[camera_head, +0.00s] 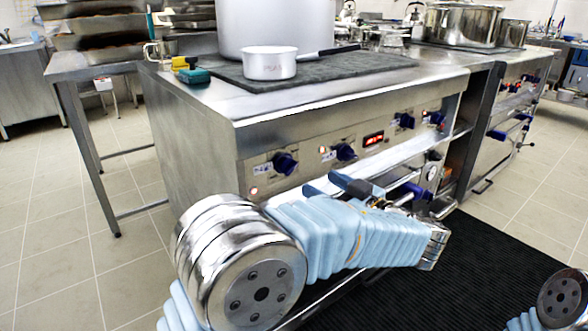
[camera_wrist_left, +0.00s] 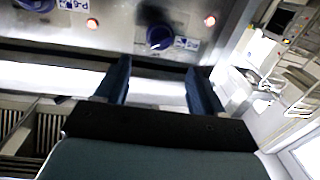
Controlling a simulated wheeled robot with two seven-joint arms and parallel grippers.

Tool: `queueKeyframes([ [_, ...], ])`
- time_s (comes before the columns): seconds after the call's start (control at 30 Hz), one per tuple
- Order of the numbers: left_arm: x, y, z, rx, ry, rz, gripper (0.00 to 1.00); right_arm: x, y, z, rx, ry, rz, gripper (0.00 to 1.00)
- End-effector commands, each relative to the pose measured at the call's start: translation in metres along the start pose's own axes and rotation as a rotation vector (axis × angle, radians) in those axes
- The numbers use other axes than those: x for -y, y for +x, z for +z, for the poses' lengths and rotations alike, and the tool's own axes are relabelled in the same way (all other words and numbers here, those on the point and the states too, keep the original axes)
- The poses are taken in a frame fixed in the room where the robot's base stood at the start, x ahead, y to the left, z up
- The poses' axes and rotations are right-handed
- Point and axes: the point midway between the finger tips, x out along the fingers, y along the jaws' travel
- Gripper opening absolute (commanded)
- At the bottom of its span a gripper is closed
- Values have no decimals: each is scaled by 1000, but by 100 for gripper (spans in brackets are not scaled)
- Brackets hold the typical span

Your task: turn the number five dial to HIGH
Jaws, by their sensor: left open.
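Several blue dials sit on the steel front panel of the stove. The leftmost dial (camera_head: 285,163) and the one beside it (camera_head: 345,152) are nearest my left gripper (camera_head: 338,183). Two more are farther right (camera_head: 404,120). My left gripper (camera_wrist_left: 158,64) is open and empty, apart from the dial. My right gripper is out of view.
A rail (camera_head: 400,184) runs below the dials. A small saucepan (camera_head: 269,63) and a large stockpot (camera_head: 275,25) stand on top. A black floor mat (camera_head: 450,275) lies in front.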

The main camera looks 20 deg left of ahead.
Motion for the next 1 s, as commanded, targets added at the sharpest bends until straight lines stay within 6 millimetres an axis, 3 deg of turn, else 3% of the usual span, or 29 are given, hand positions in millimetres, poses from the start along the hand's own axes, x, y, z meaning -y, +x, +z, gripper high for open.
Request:
queueKeyframes([
  [0.2, 1, 53, 0, 2, 3, -3, 68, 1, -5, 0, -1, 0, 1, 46],
  [0.43, 0, 90, 0, 2, 3, -1, 68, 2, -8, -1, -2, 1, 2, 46],
  [0.87, 0, 102, 1, 2, 3, 1, 68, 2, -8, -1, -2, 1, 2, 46],
  [1.0, 0, 102, 1, 3, 4, 1, 47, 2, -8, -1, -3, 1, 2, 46],
])
